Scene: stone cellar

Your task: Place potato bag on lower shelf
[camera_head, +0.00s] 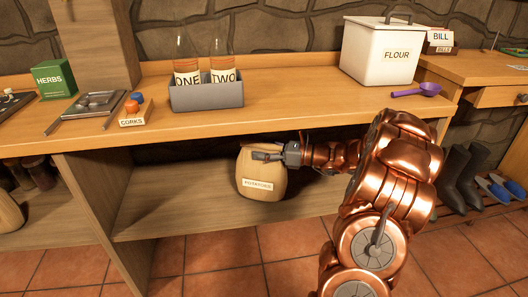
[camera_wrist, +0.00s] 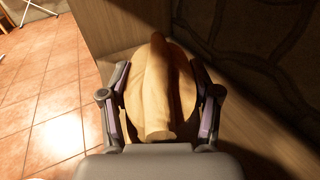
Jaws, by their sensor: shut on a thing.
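The potato bag (camera_head: 262,187) is a tan sack with a white "POTATOES" label, upright at the lower shelf (camera_head: 155,225) under the counter. My gripper (camera_head: 268,155) is shut on the bag's upper part. In the wrist view the bag (camera_wrist: 158,95) fills the space between the two fingers of my gripper (camera_wrist: 160,100), one on each side. The bag's base appears at the front part of the lower shelf; whether it touches the board I cannot tell.
A wooden upright (camera_head: 95,205) bounds the shelf at left. The shelf left of the bag is clear. Boots (camera_head: 470,175) stand at right.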

